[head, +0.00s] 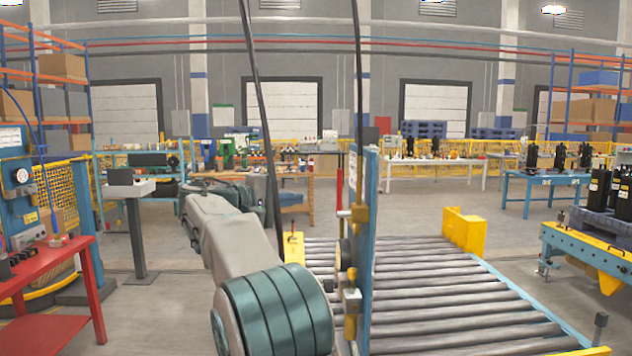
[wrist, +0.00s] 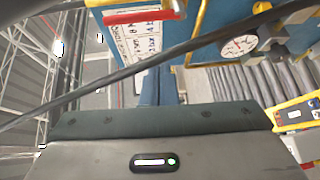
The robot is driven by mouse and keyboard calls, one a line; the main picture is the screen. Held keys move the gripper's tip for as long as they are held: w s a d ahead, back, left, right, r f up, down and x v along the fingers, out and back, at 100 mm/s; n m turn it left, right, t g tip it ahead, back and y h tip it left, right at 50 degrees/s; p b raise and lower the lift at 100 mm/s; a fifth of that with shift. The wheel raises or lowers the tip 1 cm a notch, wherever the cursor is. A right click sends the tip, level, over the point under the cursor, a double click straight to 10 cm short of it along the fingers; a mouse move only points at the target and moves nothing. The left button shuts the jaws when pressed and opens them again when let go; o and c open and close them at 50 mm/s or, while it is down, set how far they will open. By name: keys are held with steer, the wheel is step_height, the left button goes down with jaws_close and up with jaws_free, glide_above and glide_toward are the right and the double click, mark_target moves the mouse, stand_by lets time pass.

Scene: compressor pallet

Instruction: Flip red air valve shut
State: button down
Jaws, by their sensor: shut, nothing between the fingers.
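A slim red bar (head: 340,184), which looks like the air valve's handle, stands upright beside the left edge of a blue post (head: 366,250), above brass fittings (head: 358,213). In the wrist view a red bar (wrist: 140,17) crosses a white label on a blue panel (wrist: 195,48); I cannot tell if it is the same handle. My gripper (wrist: 165,120) shows as a grey and dark green body filling the bottom of the wrist view, apart from the panel. Its fingertips are not clearly visible. In the head view my arm reaches out left of the post.
A gauge (wrist: 238,46) and yellow pipe are close to my gripper. Dark cables cross both views. A roller conveyor (head: 440,290) with yellow end stops lies right of the post. A red table (head: 45,290) stands at left, a blue pallet table (head: 590,250) at right.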

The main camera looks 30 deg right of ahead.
steer(key=shift+w+a+r+m+h, duration=0.15)
steer(key=shift+w+r+h, duration=0.25)
steer(key=shift+r, duration=0.2)
steer(key=shift+w+d+r+m+h, duration=0.15)
steer(key=shift+w+r+h, duration=0.15)
steer(key=shift+w+r, duration=0.25)
steer(key=shift+a, duration=0.1)
steer(key=s+d+p, duration=0.2)
steer(key=s+d, duration=0.1)
steer(key=d, duration=0.6)
steer(key=shift+s, duration=0.1)
steer(key=shift+a+f+b, duration=0.1)
steer(key=shift+f+b, duration=0.05)
steer(key=shift+b, duration=0.2)
